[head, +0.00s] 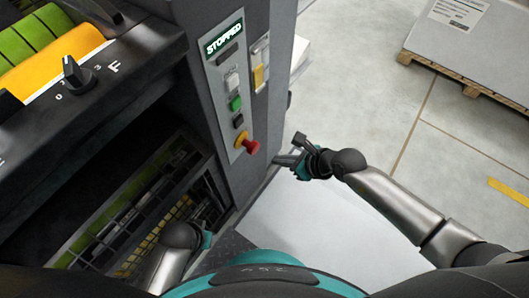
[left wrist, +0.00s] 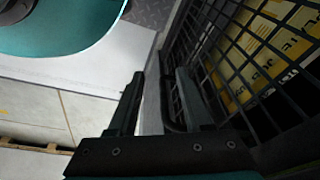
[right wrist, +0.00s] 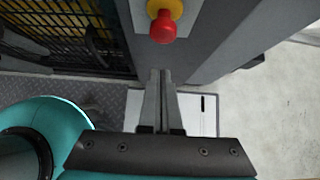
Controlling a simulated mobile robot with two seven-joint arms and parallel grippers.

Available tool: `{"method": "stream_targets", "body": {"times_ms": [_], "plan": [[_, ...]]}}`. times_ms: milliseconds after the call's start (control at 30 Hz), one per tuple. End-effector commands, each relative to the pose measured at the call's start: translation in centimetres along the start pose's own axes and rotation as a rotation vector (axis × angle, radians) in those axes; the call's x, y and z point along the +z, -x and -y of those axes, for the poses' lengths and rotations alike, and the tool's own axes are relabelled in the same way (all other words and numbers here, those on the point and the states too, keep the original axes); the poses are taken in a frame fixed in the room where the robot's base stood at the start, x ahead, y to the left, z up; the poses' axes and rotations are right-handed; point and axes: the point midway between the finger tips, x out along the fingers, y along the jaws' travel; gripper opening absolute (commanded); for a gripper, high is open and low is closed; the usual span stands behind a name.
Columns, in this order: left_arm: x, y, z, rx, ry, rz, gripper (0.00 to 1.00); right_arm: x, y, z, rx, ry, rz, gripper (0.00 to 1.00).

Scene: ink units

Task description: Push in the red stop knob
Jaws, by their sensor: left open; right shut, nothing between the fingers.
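The red stop knob (head: 250,147) sits on a yellow collar (head: 240,139) at the bottom of the grey control panel (head: 222,72). The panel's display (head: 224,37) reads STOPPED. In the right wrist view the red knob (right wrist: 163,27) is at the top centre, beyond my fingertips. My right gripper (head: 279,160) is shut and empty, to the right of the knob and apart from it; its closed fingers (right wrist: 161,76) point toward the knob's side of the machine. My left gripper (left wrist: 160,75) is open and empty beside the black mesh guard (left wrist: 215,60).
Above the knob are a black, a green (head: 235,103) and a white button. A selector dial (head: 76,73) stands on the machine at upper left. A white surface (head: 325,235) lies below my right arm. A loaded pallet (head: 470,88) is at upper right; open floor lies between.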

Motion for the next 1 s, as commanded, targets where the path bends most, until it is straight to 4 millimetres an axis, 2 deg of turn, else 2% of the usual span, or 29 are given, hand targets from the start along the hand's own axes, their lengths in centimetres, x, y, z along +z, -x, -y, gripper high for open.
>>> {"method": "stream_targets", "body": {"times_ms": [200,433,667,1000], "plan": [[-1.6,1.6,-0.1,0.002,0.003,-0.026,0.50,-0.1,-2.2,0.0,0.000,0.001,0.000,0.00],[-3.0,3.2,0.0,0.000,0.004,-0.055,0.50,2.1,-4.1,0.0,0.000,0.001,0.002,0.00],[-3.5,3.9,0.0,-0.001,0.005,-0.066,0.50,2.7,-4.7,0.0,0.001,0.000,-0.001,0.00],[-3.6,4.0,0.0,-0.001,0.005,-0.067,0.50,2.8,-4.7,0.0,0.000,0.000,-0.001,0.00]]}}
